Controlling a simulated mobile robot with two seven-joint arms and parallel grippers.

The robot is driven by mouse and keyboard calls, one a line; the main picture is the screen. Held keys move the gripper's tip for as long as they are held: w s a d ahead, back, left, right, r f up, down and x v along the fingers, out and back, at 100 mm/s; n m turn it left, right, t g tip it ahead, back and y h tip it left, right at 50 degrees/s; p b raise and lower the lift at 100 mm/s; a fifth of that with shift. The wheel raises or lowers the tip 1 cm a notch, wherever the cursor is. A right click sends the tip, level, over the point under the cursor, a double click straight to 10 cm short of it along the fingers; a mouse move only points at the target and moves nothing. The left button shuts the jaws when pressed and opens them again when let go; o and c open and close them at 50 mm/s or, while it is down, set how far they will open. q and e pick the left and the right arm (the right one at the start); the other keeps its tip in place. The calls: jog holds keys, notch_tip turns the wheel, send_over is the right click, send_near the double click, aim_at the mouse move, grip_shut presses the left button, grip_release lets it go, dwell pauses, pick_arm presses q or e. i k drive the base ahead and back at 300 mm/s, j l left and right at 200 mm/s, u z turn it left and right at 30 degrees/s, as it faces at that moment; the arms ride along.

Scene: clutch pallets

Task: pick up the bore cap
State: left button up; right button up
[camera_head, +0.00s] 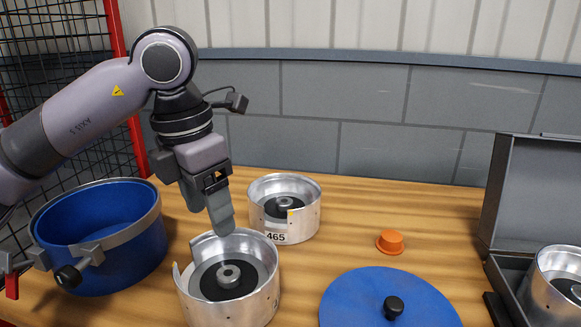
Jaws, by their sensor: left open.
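The bore cap appears to be the small orange cap (391,241), lying on the wooden table right of centre with its rim down. My left gripper (221,222) comes in from the upper left and points down. It is open, its fingers seen nearly edge-on. Its tips appear over or just behind the back rim of the front metal housing (253,302), well to the left of the cap. I see nothing held in it. My right gripper is not in view.
A second metal housing (303,224) labelled 465 stands behind the front one. A blue pot (147,241) is at left, a blue lid (350,297) with a black knob at front. An open grey case (541,190) holding another housing stands at right. Bare table surrounds the cap.

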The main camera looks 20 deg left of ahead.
aim_at(390, 242)
jog(key=k, duration=1)
